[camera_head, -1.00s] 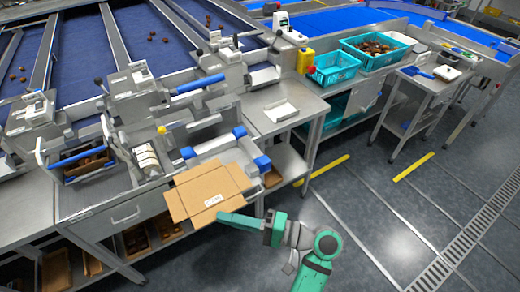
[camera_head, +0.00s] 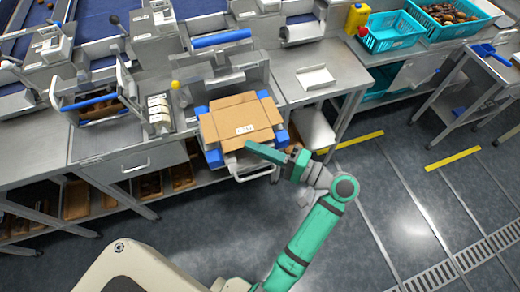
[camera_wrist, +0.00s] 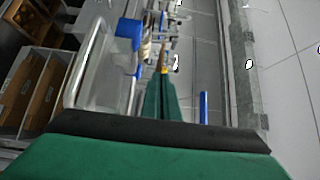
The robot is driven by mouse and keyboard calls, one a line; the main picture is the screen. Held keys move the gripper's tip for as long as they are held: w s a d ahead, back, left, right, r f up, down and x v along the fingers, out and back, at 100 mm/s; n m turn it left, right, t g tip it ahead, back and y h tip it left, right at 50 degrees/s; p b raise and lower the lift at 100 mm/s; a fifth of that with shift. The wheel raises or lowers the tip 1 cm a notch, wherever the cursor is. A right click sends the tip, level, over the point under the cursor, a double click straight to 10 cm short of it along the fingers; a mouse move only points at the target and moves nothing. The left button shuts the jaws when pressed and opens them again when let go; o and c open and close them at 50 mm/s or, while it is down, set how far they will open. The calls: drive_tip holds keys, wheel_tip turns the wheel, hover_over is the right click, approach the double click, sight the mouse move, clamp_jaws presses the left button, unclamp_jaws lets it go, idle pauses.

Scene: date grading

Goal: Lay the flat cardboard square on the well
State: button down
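The flat brown cardboard square (camera_head: 243,112), with a white label, lies level over the well, a metal frame with blue corner blocks (camera_head: 214,158) at the worktop's front. The blocks show around the cardboard's edges, and the cardboard hides the well's middle. My green gripper (camera_head: 252,147) is at the cardboard's near edge, shut on it. In the wrist view the cardboard (camera_wrist: 163,58) is a thin edge-on strip at the fingertips, apart from a blue block (camera_wrist: 129,30) beside it. Whether it touches the well elsewhere, I cannot tell.
A metal bench with a white tray (camera_head: 317,77) stands to the right. A teal crate (camera_head: 393,31) and a yellow container (camera_head: 358,18) are behind it. A label roll device (camera_head: 159,113) stands to the left. Wooden boxes (camera_head: 76,200) fill the lower shelf. The floor at right is clear.

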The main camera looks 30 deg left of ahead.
sight(255, 158)
drive_tip(key=shift+w+a+f, duration=0.2)
drive_tip(key=shift+w+a, duration=0.15)
drive_tip(key=shift+a, duration=0.1)
drive_tip(key=shift+w+a+f, duration=0.2)
drive_tip(key=shift+w+a, duration=0.1)
drive_tip(key=shift+a, duration=0.15)
drive_tip(key=shift+w+a+f, duration=0.1)
drive_tip(key=shift+f, duration=1.3)
drive_tip(key=shift+f, duration=0.9)
idle(0.7)
drive_tip(key=c, duration=2)
unclamp_jaws()
drive_tip(key=shift+d, duration=0.2)
drive_tip(key=shift+f, duration=0.15)
drive_tip(key=shift+f, duration=0.65)
